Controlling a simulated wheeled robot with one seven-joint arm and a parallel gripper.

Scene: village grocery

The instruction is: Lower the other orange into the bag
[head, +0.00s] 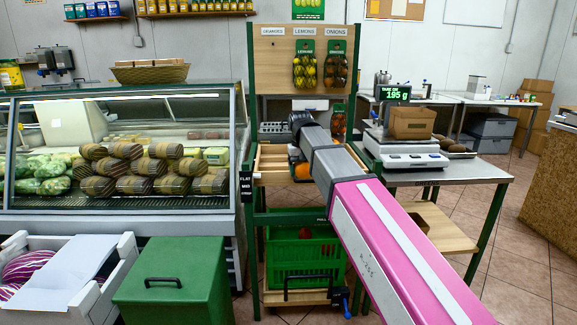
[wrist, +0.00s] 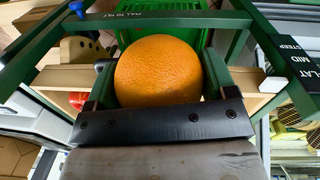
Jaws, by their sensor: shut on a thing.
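My gripper (wrist: 160,82) is shut on an orange (wrist: 158,66), one finger on each side of it. The same orange shows in the head view (head: 302,171), under the end of my arm at the wooden display rack. My fingers are mostly hidden there by the arm. A brown, open-topped paper container (head: 411,122), which looks like the bag, stands upright on the scale (head: 402,151), to the right of my gripper and apart from it. Its inside cannot be seen. The scale's display (head: 394,93) reads 195 g.
The wooden rack (head: 272,165) surrounds my gripper, with a green crate (head: 303,255) low in its frame. Hanging lemons (head: 305,70) and onions (head: 335,72) are behind. A glass counter (head: 120,150) stands left. The scale's table (head: 462,169) has some bare top at right.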

